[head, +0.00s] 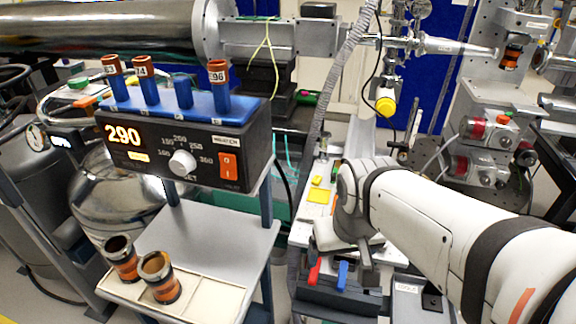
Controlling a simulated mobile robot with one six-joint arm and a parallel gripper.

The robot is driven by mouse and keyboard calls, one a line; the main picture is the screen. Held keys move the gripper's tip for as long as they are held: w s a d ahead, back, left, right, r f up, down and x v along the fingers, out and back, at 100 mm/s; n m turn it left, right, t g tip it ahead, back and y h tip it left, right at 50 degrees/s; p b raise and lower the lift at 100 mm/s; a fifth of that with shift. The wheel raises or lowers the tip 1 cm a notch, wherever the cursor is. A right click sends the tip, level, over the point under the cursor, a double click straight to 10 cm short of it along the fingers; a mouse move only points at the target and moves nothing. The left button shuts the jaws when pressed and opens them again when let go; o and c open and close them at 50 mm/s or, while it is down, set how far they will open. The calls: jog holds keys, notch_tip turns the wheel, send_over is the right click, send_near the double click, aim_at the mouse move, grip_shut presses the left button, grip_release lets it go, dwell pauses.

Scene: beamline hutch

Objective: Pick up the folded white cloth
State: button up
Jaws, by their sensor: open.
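I cannot surely make out the folded white cloth. A pale, light patch shows beside and below my wrist on the narrow bench (303,232), but my arm covers much of this spot. My gripper (345,255) points down over the bench, just behind the red and blue handles, at the end of my white arm coming from the right. It is open, and I see nothing held between its fingers. Its fingertips are partly hidden and small.
A red handle (314,272) and a blue handle (342,275) stand at a dark box (335,296). Yellow pieces (318,195) lie farther back. At left, a heater (190,150) reading 290 carries several tubes above a shelf (225,235) with two orange-banded cups (160,278).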

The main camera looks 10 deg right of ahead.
jog(key=shift+c, duration=0.5)
jog(key=shift+w+r, duration=0.1)
jog(key=shift+w, duration=0.15)
jog(key=shift+c, duration=0.5)
jog(key=m+g+p, duration=0.3)
jog(key=m, duration=0.2)
send_over(310, 212)
jog(key=f, duration=0.7)
jog(key=shift+s+d+f, duration=0.1)
jog(key=shift+s+f, duration=0.15)
jog(key=shift+f, duration=0.15)
jog(key=f+p, duration=0.1)
jog(key=f, duration=0.7)
jog(key=shift+w, duration=0.2)
jog(key=shift+c, duration=0.4)
